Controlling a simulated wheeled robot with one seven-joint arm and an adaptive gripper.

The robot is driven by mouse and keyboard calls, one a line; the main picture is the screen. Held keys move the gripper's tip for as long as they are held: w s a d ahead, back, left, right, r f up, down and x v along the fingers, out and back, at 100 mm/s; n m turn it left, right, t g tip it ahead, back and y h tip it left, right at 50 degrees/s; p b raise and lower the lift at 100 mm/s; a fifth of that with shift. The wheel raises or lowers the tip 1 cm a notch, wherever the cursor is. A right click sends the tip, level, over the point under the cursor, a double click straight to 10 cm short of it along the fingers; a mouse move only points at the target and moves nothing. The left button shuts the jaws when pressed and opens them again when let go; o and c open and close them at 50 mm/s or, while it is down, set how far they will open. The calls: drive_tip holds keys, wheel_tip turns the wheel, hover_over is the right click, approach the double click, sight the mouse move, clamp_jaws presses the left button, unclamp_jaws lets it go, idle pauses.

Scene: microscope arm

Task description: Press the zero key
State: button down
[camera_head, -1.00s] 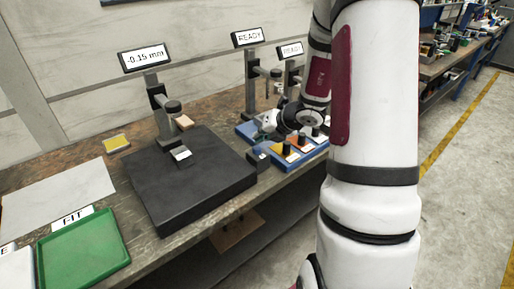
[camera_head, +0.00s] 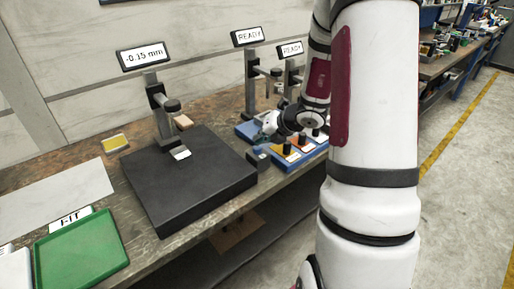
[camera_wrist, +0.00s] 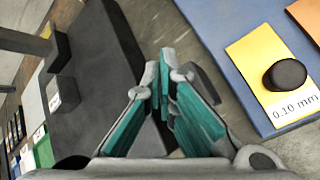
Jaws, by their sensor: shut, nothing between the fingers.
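A small dark box with a pale mark (camera_head: 260,158) stands at the bench edge, beside the right corner of the black plate (camera_head: 205,195). It may bear the zero key, but its marking is too small to read. The gauge display (camera_head: 144,55) above the plate reads -0.15 mm. My gripper (camera_head: 262,136) is above the bench, behind and above the small box. In the wrist view my gripper (camera_wrist: 167,72) is shut and empty, its teal-padded fingers together. The black plate (camera_wrist: 105,50) lies left of the fingers. They may hide the key there.
A blue base (camera_wrist: 228,50) with a yellow 0.10 mm pad and black knob (camera_wrist: 285,74) lies right of the fingers. A green tray (camera_head: 80,255) and a pale sheet (camera_head: 55,195) lie at the left. The gauge column (camera_head: 162,120) rises over the plate.

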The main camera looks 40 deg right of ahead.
sight(260, 147)
drive_tip(key=shift+f+b, duration=0.5)
drive_tip(key=shift+f, duration=0.05)
idle(0.6)
drive_tip(key=shift+r, duration=0.15)
drive_tip(key=shift+r+p, duration=0.8)
drive_tip(key=shift+p, duration=0.05)
wheel_tip(260, 147, up, 5)
drive_tip(key=p, duration=0.4)
idle(1.0)
